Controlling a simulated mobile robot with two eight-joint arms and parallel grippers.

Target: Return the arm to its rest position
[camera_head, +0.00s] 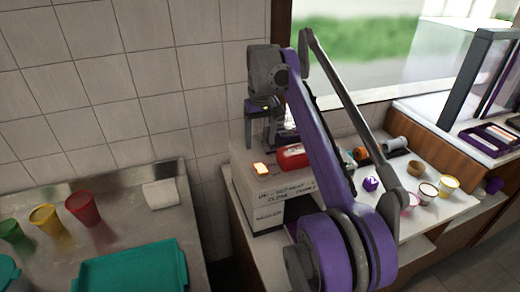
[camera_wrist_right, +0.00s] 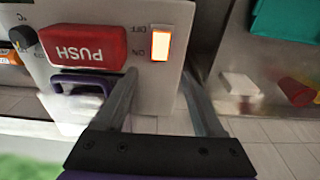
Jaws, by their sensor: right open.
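My right arm spans the middle of the head view, and its gripper (camera_head: 268,128) hangs at the wall side of a white machine (camera_head: 262,192). The machine has a red PUSH button (camera_head: 293,156) and a lit orange switch (camera_head: 261,169). In the right wrist view, the gripper's two fingers (camera_wrist_right: 163,88) are apart with nothing between them. The red button (camera_wrist_right: 85,45) and the lit switch (camera_wrist_right: 161,45) show beyond them. I cannot tell whether a finger touches the machine. My left gripper is not in view.
A metal counter on the left holds a red cup (camera_head: 82,208), a yellow cup (camera_head: 46,218), a green cup (camera_head: 11,233), a teal tray (camera_head: 130,268) and a white block (camera_head: 160,194). Several small cups, a brown bowl (camera_head: 415,168) and a purple cube (camera_head: 371,183) stand right of my arm.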

